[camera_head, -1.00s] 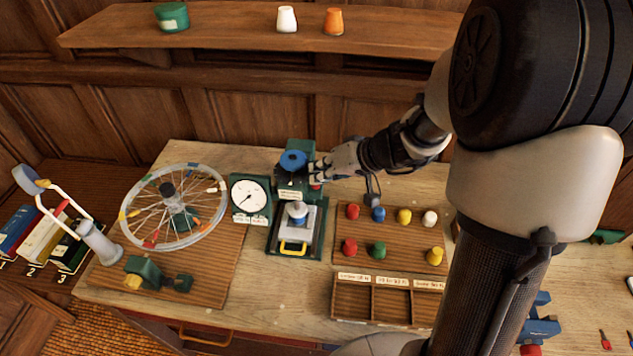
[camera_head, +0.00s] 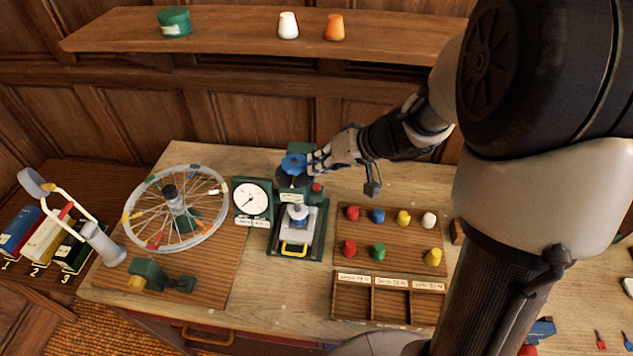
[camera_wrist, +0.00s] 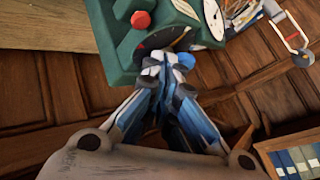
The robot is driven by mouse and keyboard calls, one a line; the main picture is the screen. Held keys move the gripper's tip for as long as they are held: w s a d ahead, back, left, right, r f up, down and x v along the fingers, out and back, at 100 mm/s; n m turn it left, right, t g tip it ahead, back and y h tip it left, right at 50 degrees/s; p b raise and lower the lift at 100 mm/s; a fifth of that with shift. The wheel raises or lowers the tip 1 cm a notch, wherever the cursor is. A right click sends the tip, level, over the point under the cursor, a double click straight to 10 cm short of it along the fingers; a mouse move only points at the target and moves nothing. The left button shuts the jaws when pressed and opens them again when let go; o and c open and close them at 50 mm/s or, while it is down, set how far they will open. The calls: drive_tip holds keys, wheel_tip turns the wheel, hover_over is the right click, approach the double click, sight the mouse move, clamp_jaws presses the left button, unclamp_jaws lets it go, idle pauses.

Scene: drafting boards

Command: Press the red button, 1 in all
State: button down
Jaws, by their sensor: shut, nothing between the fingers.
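The red button (camera_head: 317,187) is a small round cap on the right of the green press-like device (camera_head: 292,197), below a blue knob (camera_head: 294,163). In the wrist view the red button (camera_wrist: 140,19) shows uncovered on the green housing (camera_wrist: 112,45), left of and above the fingertips. My gripper (camera_head: 312,163) is shut and empty, just above the button in the head view and close beside the blue knob. In the wrist view the fingertips (camera_wrist: 168,62) are together against a dark part of the device; whether they touch is unclear.
A white dial gauge (camera_head: 251,198) stands left of the device, and a spoked wheel (camera_head: 176,208) farther left. A board (camera_head: 391,226) with several coloured knobs lies to the right, including red ones. A compartment tray (camera_head: 388,299) is in front of it.

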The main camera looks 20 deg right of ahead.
drive_tip(key=shift+r+p, duration=0.45)
drive_tip(key=shift+r, duration=0.75)
